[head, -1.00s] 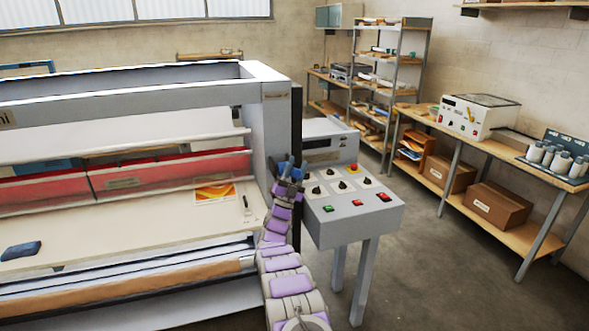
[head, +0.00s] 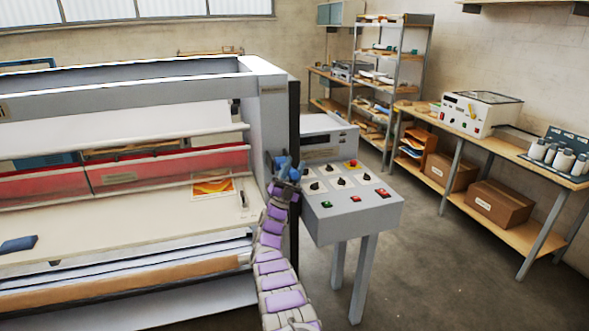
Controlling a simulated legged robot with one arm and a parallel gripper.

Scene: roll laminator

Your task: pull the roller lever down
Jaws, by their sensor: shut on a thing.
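The roll laminator (head: 120,120) fills the left side of the head view, with a red roller band across its front. My gripper (head: 283,166) is small and blue, at the end of my purple and grey arm. It is at the laminator's right end, beside the dark upright edge and left of the control panel. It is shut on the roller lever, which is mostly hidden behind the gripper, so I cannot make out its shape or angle.
A grey control panel (head: 352,215) with knobs and coloured buttons stands close right of my gripper. A blue cloth-like item (head: 18,245) lies on the laminator bed. A workbench (head: 480,160) and shelf unit (head: 392,90) stand at the right and back. The floor between is clear.

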